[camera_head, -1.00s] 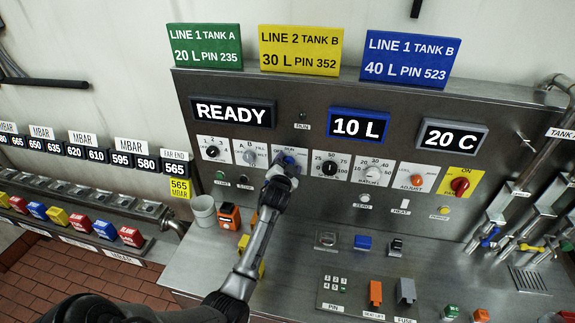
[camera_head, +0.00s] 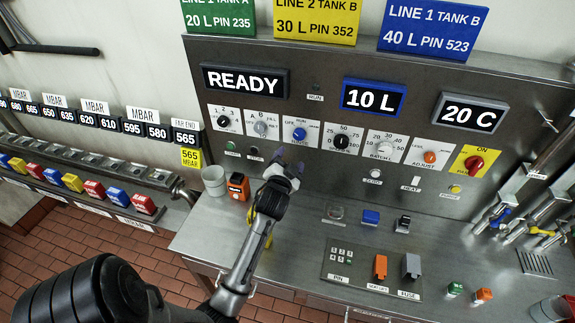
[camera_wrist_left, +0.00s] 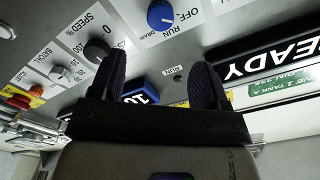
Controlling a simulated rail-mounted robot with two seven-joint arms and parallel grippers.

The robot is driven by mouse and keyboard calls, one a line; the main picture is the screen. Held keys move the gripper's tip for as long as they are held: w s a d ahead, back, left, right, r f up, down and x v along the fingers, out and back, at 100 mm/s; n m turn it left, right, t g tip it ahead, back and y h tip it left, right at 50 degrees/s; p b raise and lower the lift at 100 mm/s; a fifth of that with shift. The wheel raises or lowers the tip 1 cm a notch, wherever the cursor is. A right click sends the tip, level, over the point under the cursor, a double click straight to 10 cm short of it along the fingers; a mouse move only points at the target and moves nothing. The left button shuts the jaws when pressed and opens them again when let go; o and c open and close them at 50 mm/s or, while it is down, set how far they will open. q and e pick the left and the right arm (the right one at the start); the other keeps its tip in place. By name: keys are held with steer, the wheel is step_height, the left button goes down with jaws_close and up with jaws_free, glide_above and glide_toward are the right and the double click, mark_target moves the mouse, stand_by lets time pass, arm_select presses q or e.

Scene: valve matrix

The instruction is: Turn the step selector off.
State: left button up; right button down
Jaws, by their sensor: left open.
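The selector with a blue knob (camera_head: 299,134) sits on a white plate on the upright steel panel. It also shows at the top of the left wrist view (camera_wrist_left: 161,16), where OFF and RUN can be read beside it. A white mark shows on the knob, but I cannot tell for sure which word it points at. My left gripper (camera_head: 289,162) is just below the knob plate, apart from the knob. Its two fingers are open and empty, as the left wrist view (camera_wrist_left: 160,82) also shows. My right gripper is not in view.
Other knobs flank it: a grey one (camera_head: 260,128) to the left and a black speed knob (camera_head: 341,142) to the right. READY (camera_head: 245,80) and 10 L (camera_head: 373,97) displays are above. A grey cup (camera_head: 214,180) and an orange block (camera_head: 238,186) stand below left.

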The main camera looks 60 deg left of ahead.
arm_select(q)
steer(key=shift+v, duration=0.8)
